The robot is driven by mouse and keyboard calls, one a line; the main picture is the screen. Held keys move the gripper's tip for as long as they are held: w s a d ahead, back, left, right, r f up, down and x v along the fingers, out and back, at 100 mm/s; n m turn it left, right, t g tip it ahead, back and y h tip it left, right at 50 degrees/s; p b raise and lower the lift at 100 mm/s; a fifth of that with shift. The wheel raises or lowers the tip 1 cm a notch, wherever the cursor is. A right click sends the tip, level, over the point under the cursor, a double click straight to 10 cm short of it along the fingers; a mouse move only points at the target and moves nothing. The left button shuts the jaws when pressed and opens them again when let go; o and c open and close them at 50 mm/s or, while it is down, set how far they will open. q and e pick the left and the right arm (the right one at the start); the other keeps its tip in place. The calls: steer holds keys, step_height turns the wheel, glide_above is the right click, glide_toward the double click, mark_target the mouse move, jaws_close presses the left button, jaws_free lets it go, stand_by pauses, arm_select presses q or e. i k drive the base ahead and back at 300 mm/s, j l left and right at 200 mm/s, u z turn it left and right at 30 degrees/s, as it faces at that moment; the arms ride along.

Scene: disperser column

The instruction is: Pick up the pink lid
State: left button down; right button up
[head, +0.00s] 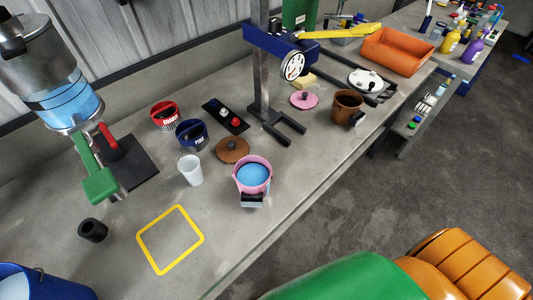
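The pink lid (304,100) lies flat on the grey bench, just right of the foot of the disperser column (262,75). It is a round disc with a small knob on top. The pink pot (252,175), open and holding blue liquid, stands nearer the bench's front edge, with a dark handle block on its near side. The lid is apart from the pot. Neither of my grippers is in view.
A brown lid (233,150) lies beside the pink pot, and a brown pot (347,106) stands right of the pink lid. The column's forked base (278,130) is close by. A yellow square outline (170,240) marks free bench at the front.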

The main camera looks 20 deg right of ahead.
mark_target(305, 100)
steer(key=l+u, duration=0.25)
steer(key=l, duration=0.6)
steer(key=l+u, duration=0.3)
steer(key=l, duration=0.55)
